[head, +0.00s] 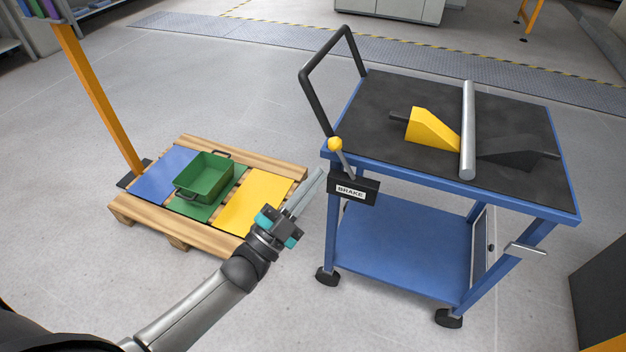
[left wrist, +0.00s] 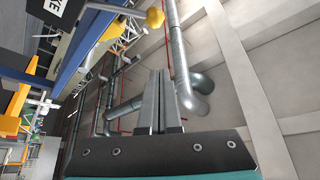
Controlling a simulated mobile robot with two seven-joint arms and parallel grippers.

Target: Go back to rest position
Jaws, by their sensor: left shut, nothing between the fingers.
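My left gripper (head: 306,192) is shut and empty, its fingers pointing up and right beside the cart's brake handle. In the left wrist view its closed fingers (left wrist: 160,100) point up toward pipes and the ceiling. The brake lever has a yellow knob (head: 335,144) and a black box labelled BRAKE (head: 352,190); the knob also shows in the left wrist view (left wrist: 155,17). The fingertips look close to the brake box in the head view; I cannot tell the gap. My right gripper is not in view.
A blue cart (head: 400,248) stands at right, with a yellow wedge (head: 432,128), a dark wedge (head: 508,151) and a metal bar (head: 467,125) on top. A wooden pallet (head: 146,218) at left bears a green crate (head: 204,177) on coloured panels. An orange post (head: 98,98) rises behind.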

